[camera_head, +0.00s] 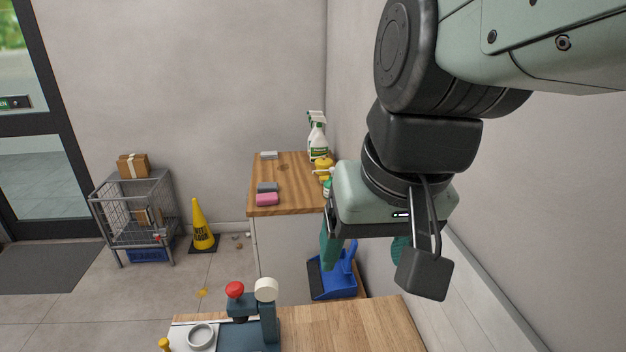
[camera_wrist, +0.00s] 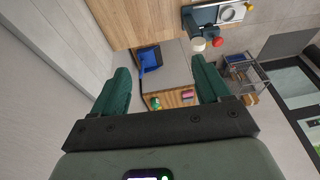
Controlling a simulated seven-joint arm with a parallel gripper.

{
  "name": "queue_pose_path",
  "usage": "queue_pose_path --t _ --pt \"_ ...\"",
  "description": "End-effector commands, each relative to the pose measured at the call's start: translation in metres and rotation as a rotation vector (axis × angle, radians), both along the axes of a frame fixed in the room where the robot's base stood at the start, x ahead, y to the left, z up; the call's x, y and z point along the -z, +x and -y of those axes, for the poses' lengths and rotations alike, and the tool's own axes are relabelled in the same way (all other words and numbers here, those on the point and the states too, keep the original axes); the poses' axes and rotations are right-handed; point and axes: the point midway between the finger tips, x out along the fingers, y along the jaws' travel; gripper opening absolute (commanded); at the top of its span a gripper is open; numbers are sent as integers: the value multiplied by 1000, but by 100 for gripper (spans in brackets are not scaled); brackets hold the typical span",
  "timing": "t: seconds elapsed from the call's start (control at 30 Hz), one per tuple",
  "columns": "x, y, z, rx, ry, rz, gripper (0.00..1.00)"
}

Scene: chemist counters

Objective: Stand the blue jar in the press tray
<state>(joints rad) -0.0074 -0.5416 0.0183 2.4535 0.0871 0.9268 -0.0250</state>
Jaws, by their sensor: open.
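My gripper (camera_head: 364,258) hangs above the floor gap between the two wooden counters. In the wrist view its two green fingers (camera_wrist: 160,65) are spread wide with nothing between them. The press (camera_head: 267,325) stands on the near counter at the bottom of the head view, with a red knob (camera_head: 235,289) and a pale round head. Its tray, a light plate with a round grey ring (camera_head: 201,336), is beside the column and looks empty. The press also shows at the top of the wrist view (camera_wrist: 204,17). I see no blue jar in either view.
The near counter (camera_head: 345,325) is bare right of the press. The far counter (camera_head: 290,172) holds spray bottles (camera_head: 318,140), sponges (camera_head: 267,199) and a yellow bottle. A blue dustpan (camera_head: 331,281) is between the counters. A wire cart (camera_head: 133,220) and yellow floor sign (camera_head: 202,226) stand left.

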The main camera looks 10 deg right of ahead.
Motion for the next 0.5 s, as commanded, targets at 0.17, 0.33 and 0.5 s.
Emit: queue_pose_path --t 0.17,0.33,0.5 --pt "-24 -17 12 -13 -57 154 76" --pt "-29 -21 16 -15 -72 193 78" --pt "-29 -21 16 -14 -72 193 78"
